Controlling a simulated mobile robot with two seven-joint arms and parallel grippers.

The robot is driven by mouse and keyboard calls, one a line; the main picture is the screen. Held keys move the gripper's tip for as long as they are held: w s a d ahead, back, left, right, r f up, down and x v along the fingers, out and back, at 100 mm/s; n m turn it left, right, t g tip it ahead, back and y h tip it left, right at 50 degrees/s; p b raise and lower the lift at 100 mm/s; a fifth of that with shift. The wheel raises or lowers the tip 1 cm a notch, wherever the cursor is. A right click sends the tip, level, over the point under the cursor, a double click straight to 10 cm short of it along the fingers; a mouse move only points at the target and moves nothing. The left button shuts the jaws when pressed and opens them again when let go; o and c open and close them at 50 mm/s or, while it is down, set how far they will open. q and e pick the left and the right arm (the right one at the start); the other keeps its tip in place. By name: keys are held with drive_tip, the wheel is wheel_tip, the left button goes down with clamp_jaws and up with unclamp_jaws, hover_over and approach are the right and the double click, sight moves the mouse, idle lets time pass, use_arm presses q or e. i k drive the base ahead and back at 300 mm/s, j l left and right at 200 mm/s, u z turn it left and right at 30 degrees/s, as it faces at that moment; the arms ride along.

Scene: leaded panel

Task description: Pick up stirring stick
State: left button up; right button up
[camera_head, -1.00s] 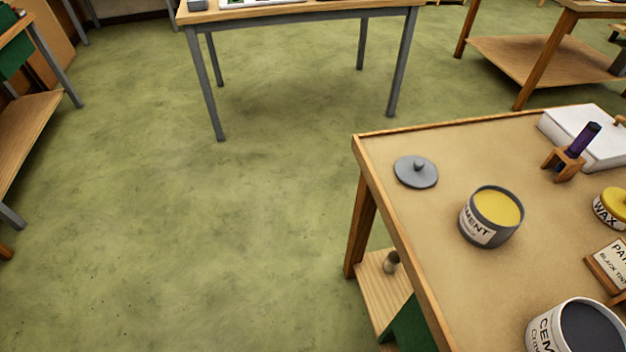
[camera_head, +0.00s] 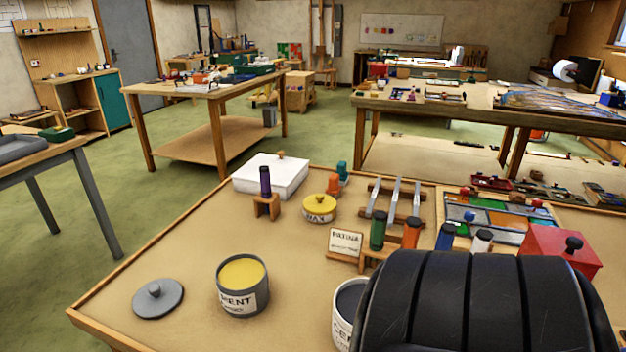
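I cannot make out a stirring stick for certain. An open grey cement tin (camera_head: 243,287) with yellow contents stands on the near workbench (camera_head: 190,240), with a grey knobbed lid (camera_head: 158,298) lying to its left. A second cement tin (camera_head: 345,312) is partly hidden behind a large black ribbed part, which seems to be my own arm. Tools with coloured handles, such as a green one (camera_head: 378,230) and an orange one (camera_head: 411,232), stand near a wooden rack (camera_head: 381,187) holding grey bars. Neither of my grippers is in view.
A purple-handled tool (camera_head: 265,181) stands in a small wooden holder. Around it are a white box (camera_head: 271,177), a yellow wax tin (camera_head: 319,209), a small sign (camera_head: 346,243), a leaded panel (camera_head: 497,222) and a red box (camera_head: 560,250).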

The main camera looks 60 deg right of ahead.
sight(378, 223)
drive_tip(key=z, duration=2.5)
